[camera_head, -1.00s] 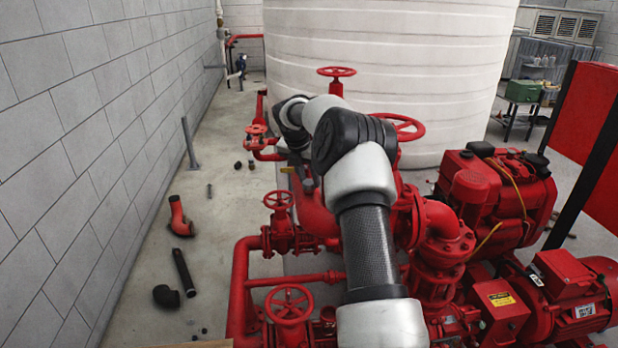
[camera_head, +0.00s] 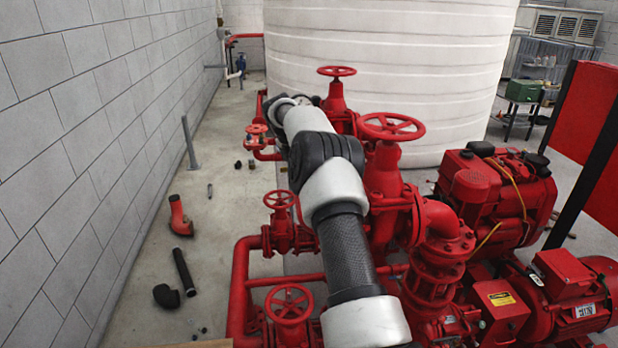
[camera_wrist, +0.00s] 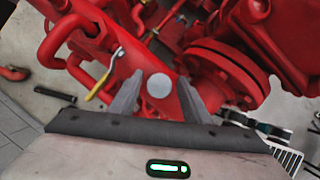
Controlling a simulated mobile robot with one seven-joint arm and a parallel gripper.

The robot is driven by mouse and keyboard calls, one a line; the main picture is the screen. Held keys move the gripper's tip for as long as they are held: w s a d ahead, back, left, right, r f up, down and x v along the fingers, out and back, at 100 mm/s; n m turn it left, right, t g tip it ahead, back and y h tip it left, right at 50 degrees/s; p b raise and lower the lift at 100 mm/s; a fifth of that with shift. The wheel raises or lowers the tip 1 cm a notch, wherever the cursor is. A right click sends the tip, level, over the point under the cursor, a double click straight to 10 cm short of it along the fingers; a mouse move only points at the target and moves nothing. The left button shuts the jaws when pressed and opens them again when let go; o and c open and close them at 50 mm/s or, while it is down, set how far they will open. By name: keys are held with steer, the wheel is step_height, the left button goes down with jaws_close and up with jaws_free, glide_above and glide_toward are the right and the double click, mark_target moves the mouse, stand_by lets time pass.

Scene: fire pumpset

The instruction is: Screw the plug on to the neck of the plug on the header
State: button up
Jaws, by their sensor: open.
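In the wrist view my gripper (camera_wrist: 160,76) is open, its two grey fingers apart and nothing visibly held. A pale round disc (camera_wrist: 159,86) shows between the fingertips, against the red header pipe (camera_wrist: 148,66). I cannot tell whether this disc is the neck's end or a plug, or whether the fingers touch it. In the head view my arm hides my gripper and that part of the header. Small dark pieces (camera_head: 238,164) lie on the floor left of the pipework; they are too small to identify as the plug.
A yellow-handled lever (camera_wrist: 105,78) sticks out left of the fingers. A large red flange (camera_wrist: 228,72) is close on the right. Red handwheels (camera_head: 391,126) stand around my arm. An orange elbow (camera_head: 179,216) and black pipe (camera_head: 183,270) lie on the floor by the wall.

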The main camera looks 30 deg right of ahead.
steer(key=shift+n, duration=0.5)
steer(key=n, duration=0.1)
steer(key=n+t, duration=0.1)
steer(key=shift+s+r+n, duration=0.1)
steer(key=shift+r+n, duration=0.1)
steer(key=shift+n, duration=0.1)
steer(key=shift+f+n+t+y, duration=0.15)
steer(key=shift+n+t+y, duration=0.15)
steer(key=shift+n, duration=0.3)
steer(key=n, duration=0.2)
steer(key=shift+d+n+t+y, duration=0.1)
steer(key=shift+n+t+y, duration=0.2)
steer(key=shift+t+y, duration=0.1)
steer(key=n, duration=0.2)
steer(key=n+y, duration=0.1)
steer(key=n, duration=0.1)
steer(key=shift+t+y, duration=0.3)
steer(key=shift+t, duration=0.1)
steer(key=shift+f+n, duration=0.15)
steer(key=shift+n, duration=0.75)
steer(key=shift+y, duration=0.3)
